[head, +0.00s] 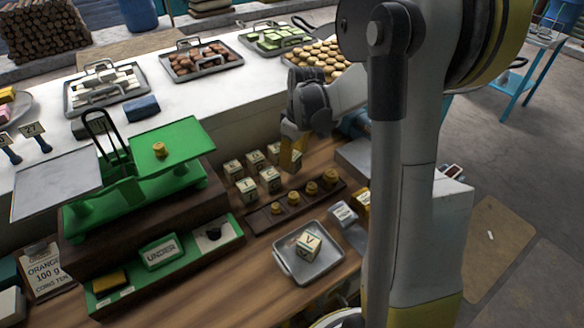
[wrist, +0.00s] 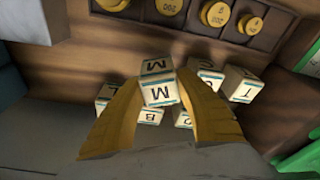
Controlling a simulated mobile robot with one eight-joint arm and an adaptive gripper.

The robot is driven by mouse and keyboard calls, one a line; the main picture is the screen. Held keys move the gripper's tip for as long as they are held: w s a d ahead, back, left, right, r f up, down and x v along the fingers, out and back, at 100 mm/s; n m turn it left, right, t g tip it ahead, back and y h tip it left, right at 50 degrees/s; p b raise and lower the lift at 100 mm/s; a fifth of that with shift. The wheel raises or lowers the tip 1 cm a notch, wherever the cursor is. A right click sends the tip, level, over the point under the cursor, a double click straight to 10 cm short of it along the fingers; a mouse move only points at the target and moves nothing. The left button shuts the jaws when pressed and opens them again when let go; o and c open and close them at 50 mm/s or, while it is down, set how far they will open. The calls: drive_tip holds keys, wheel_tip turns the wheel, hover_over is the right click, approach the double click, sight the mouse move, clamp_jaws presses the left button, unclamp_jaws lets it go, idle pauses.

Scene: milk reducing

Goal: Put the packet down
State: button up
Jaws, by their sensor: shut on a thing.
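My gripper (wrist: 158,84) is shut on a cream cube-shaped packet marked M (wrist: 160,92), which sits between its yellow fingers. In the head view, my gripper (head: 291,150) is at the back right of a group of similar lettered packets (head: 247,188) on the wooden bench. The packets behind the held one also show in the wrist view (wrist: 240,84), partly hidden by it and the fingers. I cannot tell whether the held packet touches the bench. Another packet, marked V (head: 309,246), sits in a metal tray (head: 283,262) at the front.
A rack of brass weights (head: 262,221) lies in front of the packets. A green balance (head: 130,185) stands left, with one brass weight (head: 160,149) on its right plate. An UNDER sign (head: 160,252) lies on a green-edged board. Trays of goods (head: 203,62) line the white counter behind.

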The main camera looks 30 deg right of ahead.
sight(292, 166)
drive_tip(key=shift+f+b, duration=0.5)
drive_tip(key=shift+f, duration=1.1)
drive_tip(key=shift+f, duration=0.1)
drive_tip(key=o, duration=1)
drive_tip(key=shift+f, duration=0.1)
drive_tip(key=r+p, duration=0.1)
drive_tip(key=r, duration=0.3)
drive_tip(key=s+r+p, duration=0.1)
drive_tip(key=r, duration=0.3)
drive_tip(key=r+p, duration=0.1)
drive_tip(key=r, duration=0.3)
drive_tip(key=shift+s+d+r+p, duration=0.15)
drive_tip(key=shift+s+d+p, duration=0.15)
drive_tip(key=shift+s+p, duration=0.1)
drive_tip(key=shift+s+a+r+m+t+h, duration=0.15)
drive_tip(key=shift+s+a+r+m+t, duration=0.8)
drive_tip(key=shift+s+a, duration=1.75)
drive_tip(key=shift+s+a+r+m+t+h, duration=0.1)
drive_tip(key=shift+s+a+r+m+t, duration=0.75)
drive_tip(key=shift+s+a, duration=1.8)
drive_tip(key=shift+s+a+r+m+t+h, duration=0.15)
drive_tip(key=shift+s+a+r+m+t, duration=0.8)
drive_tip(key=shift+s+a, duration=1.75)
